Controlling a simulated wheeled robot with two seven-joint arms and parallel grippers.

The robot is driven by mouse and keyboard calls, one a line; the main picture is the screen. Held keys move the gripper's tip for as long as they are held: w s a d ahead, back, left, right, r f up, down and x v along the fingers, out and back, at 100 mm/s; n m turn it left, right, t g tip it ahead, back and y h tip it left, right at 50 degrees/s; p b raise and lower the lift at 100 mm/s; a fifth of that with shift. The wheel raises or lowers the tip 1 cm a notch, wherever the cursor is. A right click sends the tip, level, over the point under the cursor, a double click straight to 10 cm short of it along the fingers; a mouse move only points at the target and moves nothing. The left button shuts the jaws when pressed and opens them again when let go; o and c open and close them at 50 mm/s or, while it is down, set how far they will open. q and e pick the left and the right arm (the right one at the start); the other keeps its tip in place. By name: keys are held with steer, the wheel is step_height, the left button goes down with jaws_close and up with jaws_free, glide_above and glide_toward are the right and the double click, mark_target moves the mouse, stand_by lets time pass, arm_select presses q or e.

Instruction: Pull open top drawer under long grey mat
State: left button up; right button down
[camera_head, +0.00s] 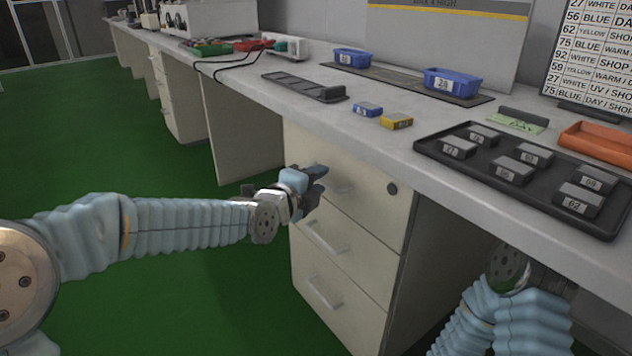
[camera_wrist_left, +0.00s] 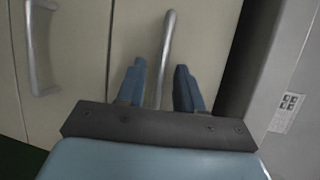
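A cream cabinet with three stacked drawers stands under the bench. Its top drawer (camera_head: 365,180) appears flush and has a round dark lock at its right. The long grey mat (camera_head: 400,78) lies on the bench above and behind. My left gripper (camera_head: 318,186) is at the top drawer's front and partly covers its handle (camera_head: 343,187). In the left wrist view, the open fingers of the left gripper (camera_wrist_left: 160,88) stand on either side of the silver handle (camera_wrist_left: 168,45), with gaps visible. My right forearm shows at the lower right, but its gripper is hidden beneath the bench.
The middle drawer handle (camera_head: 326,238) and bottom drawer handle (camera_head: 323,294) are below. The bench edge overhangs the drawers. Blue bins (camera_head: 452,84) stand on the mat. A black tray (camera_head: 430,148) with several grey blocks lies at right. Green floor (camera_head: 230,290) before the drawers is clear.

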arm_select(q)
jaws_close()
stand_by(1.4)
